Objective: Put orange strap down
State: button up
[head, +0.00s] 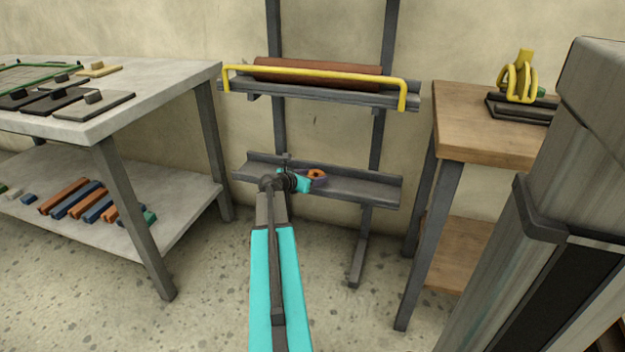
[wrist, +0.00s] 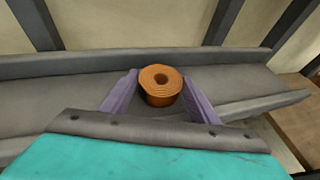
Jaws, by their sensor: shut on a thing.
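The orange strap (wrist: 161,85) is a rolled coil with a hole in its middle. It also shows in the head view (head: 317,174), small and partly hidden by my gripper. My gripper (head: 315,179) is shut on the strap, with a purple finger on each side of it in the wrist view (wrist: 160,92). The strap is at the lower grey shelf (head: 360,188) of the rack. Whether its underside touches the shelf I cannot tell.
The upper shelf (head: 330,95) holds a reddish-brown roll (head: 320,70) behind a yellow bar (head: 310,72). A grey table (head: 150,90) stands left, with coloured bars (head: 85,200) below. A wooden table (head: 480,115) stands right. The lower shelf is otherwise bare.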

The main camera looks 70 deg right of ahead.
jog(key=shift+f, duration=0.1)
jog(key=o, duration=1.1)
jog(key=shift+w+a+r, duration=0.1)
jog(key=shift+a+r, duration=0.3)
jog(key=shift+a, duration=0.1)
jog(key=p+v, duration=0.4)
jog(key=v, duration=0.6)
jog(key=shift+w+a+r, duration=0.1)
jog(key=shift+w+a, duration=0.05)
jog(key=shift+a, duration=0.25)
